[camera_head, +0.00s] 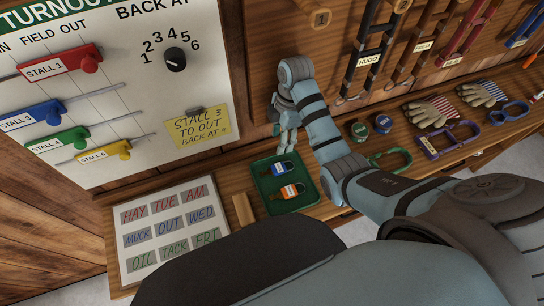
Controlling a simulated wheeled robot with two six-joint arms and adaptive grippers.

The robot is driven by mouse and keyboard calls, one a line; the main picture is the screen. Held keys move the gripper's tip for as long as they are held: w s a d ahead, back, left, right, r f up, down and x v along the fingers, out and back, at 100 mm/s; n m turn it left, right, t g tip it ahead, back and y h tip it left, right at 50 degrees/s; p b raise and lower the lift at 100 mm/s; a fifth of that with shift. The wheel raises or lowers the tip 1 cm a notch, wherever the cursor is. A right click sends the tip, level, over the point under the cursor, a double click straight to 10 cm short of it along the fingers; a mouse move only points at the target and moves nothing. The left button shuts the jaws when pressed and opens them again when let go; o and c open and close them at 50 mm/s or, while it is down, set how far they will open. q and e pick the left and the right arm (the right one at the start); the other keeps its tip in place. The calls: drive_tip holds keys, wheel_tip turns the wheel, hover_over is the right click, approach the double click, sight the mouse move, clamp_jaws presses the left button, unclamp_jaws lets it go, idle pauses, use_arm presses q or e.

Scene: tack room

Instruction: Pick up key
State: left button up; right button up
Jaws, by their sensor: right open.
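A green tray (313,198) lies on the wooden shelf below my right gripper. In it are a blue tagged item (282,168) and an orange tagged item (292,190), each with a white label and a dark loop. They are too small for me to tell whether they are keys on tags or small padlocks. My right gripper (286,140) is open and points down, above the far side of the tray and apart from both items. The space behind the gripper and arm is hidden. My left gripper is not in view.
A board of word tiles (170,228) and a small wooden block (243,210) sit left of the tray. A turnout board (110,85) stands behind, left.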

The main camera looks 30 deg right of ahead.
drive_tip(key=b, duration=0.2)
hover_over(278, 168)
drive_tip(key=s, duration=0.1)
drive_tip(key=f, duration=0.7)
drive_tip(key=shift+s+d, duration=0.15)
drive_tip(key=shift+d, duration=0.25)
drive_tip(key=f, duration=0.2)
drive_tip(key=w+f+b, duration=0.1)
drive_tip(key=f, duration=0.3)
drive_tip(key=shift+w+a, duration=0.3)
drive_tip(key=shift+a, duration=0.05)
drive_tip(key=shift+s+r, duration=0.1)
drive_tip(key=shift+s, duration=0.2)
drive_tip(key=shift+c, duration=0.8)
drive_tip(key=c, duration=0.3)
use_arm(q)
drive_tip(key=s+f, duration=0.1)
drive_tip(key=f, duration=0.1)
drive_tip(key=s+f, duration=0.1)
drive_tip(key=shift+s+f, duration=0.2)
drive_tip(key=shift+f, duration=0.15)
use_arm(e)
drive_tip(key=c, duration=0.4)
drive_tip(key=shift+r, duration=0.1)
